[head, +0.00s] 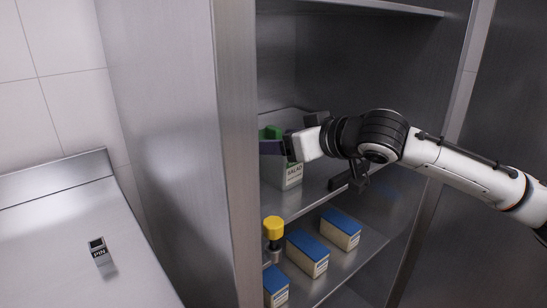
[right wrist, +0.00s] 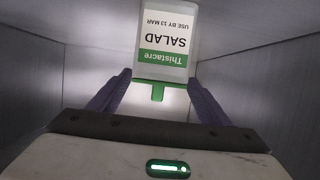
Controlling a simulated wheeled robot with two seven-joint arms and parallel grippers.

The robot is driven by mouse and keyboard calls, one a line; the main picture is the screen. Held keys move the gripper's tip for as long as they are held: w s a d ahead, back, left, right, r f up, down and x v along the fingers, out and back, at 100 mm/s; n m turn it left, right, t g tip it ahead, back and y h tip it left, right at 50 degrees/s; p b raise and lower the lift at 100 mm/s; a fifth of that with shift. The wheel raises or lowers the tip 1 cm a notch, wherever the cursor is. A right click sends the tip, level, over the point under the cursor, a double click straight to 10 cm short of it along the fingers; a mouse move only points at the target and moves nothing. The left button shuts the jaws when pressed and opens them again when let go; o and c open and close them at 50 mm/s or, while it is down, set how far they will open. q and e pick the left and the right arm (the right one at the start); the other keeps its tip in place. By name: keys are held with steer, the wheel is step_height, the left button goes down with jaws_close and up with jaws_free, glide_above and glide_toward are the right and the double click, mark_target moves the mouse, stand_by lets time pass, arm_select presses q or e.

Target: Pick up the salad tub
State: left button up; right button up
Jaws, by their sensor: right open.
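The salad tub (head: 291,178) stands on a shelf inside the metal cabinet, with a white label and green top. My right gripper (head: 270,147) reaches in from the right at the height of the tub's top and hides part of it. In the right wrist view the tub (right wrist: 167,38) appears upside down, with "SALAD" on its label and a green tab on its lid. My right gripper (right wrist: 159,78) is open, one finger on each side of the tub's lid end. Whether the fingers touch it cannot be told. My left gripper is not in view.
The shelf below holds several blue-topped cartons (head: 307,256) and a yellow-capped item (head: 273,228). The cabinet's side wall (head: 237,150) stands close left of the tub. A small dark-and-white object (head: 98,250) sits on the metal counter (head: 60,265) at left.

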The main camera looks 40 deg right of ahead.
steer(key=shift+x, duration=1)
jaws_close()
steer(key=shift+r, duration=0.2)
